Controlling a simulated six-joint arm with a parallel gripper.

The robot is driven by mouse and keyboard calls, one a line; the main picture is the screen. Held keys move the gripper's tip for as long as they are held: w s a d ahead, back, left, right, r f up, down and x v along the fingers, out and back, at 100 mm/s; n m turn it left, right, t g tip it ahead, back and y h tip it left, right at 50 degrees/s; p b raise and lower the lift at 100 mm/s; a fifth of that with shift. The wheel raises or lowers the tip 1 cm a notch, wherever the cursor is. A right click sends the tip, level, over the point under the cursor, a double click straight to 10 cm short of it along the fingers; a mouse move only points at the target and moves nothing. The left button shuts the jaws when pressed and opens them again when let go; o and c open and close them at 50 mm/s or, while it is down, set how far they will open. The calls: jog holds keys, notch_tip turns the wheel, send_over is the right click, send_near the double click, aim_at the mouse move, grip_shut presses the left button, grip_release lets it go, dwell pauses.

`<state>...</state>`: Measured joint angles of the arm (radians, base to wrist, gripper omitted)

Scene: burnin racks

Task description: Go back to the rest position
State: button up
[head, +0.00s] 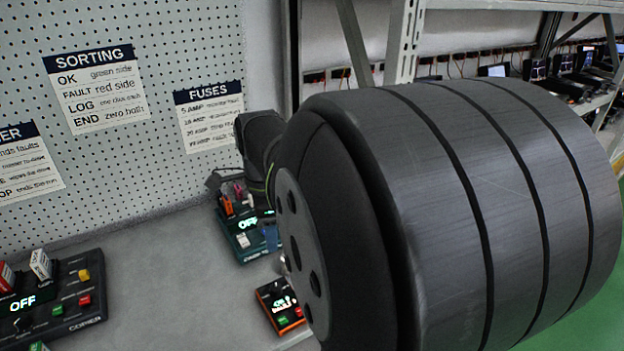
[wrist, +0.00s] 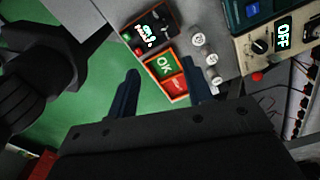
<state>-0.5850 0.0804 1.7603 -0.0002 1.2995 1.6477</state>
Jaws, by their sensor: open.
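My gripper (wrist: 160,67) shows in the wrist view with its two dark fingers apart and nothing visible between them but the background. I cannot tell the gap between fingers and box. The same box (head: 281,307) shows in the head view on the bench edge.
A teal device (head: 241,232) with an OFF display and coloured fuses stands behind the box. A black copier unit (head: 60,305) sits at left on the grey bench (head: 165,275).

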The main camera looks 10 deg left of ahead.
aim_at(276, 287)
notch_tip(276, 287, down, 17)
jog(key=shift+f, duration=0.2)
dwell(0.4)
jog(key=shift+r, duration=0.1)
notch_tip(276, 287, up, 18)
notch_tip(276, 287, down, 18)
jog(key=shift+r, duration=0.15)
jog(key=shift+f, duration=0.3)
jog(key=n, duration=1.2)
jog(key=shift+r, duration=0.7)
dwell(1.9)
